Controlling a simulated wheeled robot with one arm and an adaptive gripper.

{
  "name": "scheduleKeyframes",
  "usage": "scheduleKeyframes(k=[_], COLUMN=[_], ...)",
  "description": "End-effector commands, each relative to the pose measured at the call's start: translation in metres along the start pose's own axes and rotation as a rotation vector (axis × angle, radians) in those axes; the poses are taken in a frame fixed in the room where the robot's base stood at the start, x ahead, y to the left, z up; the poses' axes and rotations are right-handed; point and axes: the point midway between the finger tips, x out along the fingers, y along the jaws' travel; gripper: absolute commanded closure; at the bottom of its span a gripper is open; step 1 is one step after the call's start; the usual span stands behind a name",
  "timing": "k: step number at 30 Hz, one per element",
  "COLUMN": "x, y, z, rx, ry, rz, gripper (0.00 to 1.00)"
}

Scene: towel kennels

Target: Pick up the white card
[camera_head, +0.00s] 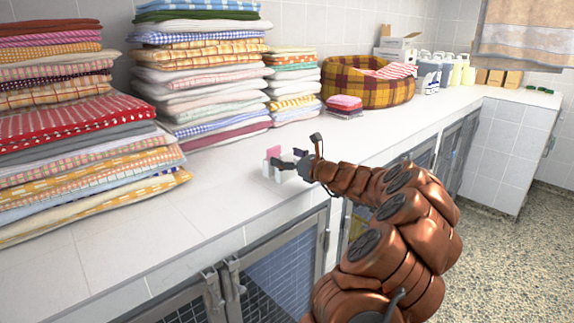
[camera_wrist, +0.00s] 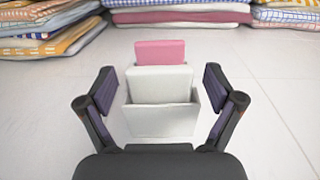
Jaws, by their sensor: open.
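The white card (camera_wrist: 160,84) stands upright in a small white holder (camera_wrist: 162,122) on the counter, in front of a pink card (camera_wrist: 160,52) in the wrist view. In the head view the holder (camera_head: 268,167) and the pink card (camera_head: 273,152) show beside my gripper; the white card is hard to tell from the holder there. My gripper (camera_wrist: 160,90) is open and empty, with one dark finger on each side of the white card. Gaps show between the fingers and the card in the wrist view.
Tall stacks of folded towels (camera_head: 200,70) stand along the wall behind the holder. A plaid basket (camera_head: 365,82) and several bottles (camera_head: 445,72) stand farther right. The white counter (camera_head: 130,250) is clear around the holder, and kennel doors (camera_head: 285,270) lie below its front edge.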

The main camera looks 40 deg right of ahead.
Motion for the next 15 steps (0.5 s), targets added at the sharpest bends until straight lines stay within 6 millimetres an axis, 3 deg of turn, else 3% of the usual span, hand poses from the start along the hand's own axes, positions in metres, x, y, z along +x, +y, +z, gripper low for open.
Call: scheduleKeyframes(k=[2, 15], x=[-0.0002, -0.0006], y=[0.0000, -0.0001], z=[-0.0001, 0.0000], rx=[0.000, 0.000], ry=[0.000, 0.000], rz=[0.000, 0.000], gripper=[0.09, 0.55])
